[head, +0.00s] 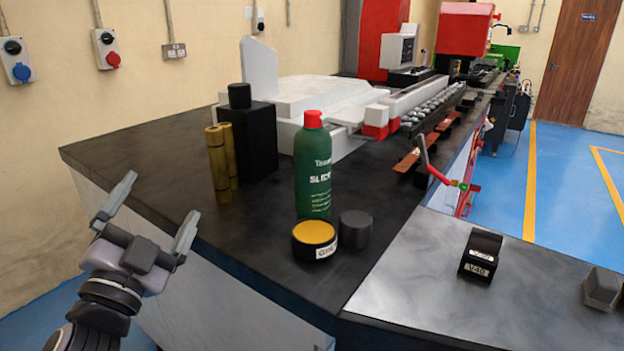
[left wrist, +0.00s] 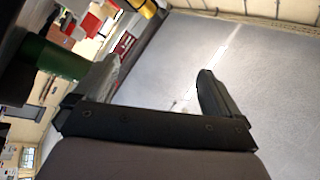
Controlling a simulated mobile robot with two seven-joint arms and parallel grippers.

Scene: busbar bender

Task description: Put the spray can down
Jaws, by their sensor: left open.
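The green spray can (head: 313,172) with a red cap stands upright on the dark worktop (head: 120,145) in the head view. A yellow-topped round tin (head: 314,240) and a dark grey cylinder (head: 355,230) stand close in front of it. My left gripper (head: 157,215) is open and empty, off the worktop's left edge and well to the left of the can. In the left wrist view my left gripper (left wrist: 155,90) shows its two fingers apart with nothing between them. A green cylinder, apparently the can (left wrist: 52,58), shows at the left there. My right gripper is not in view.
Brass rods (head: 220,162) and a black block (head: 250,140) stand behind and left of the can. A white and red machine (head: 310,100) fills the back. A black V-block (head: 481,255) sits on the grey bench (head: 420,290) at the right.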

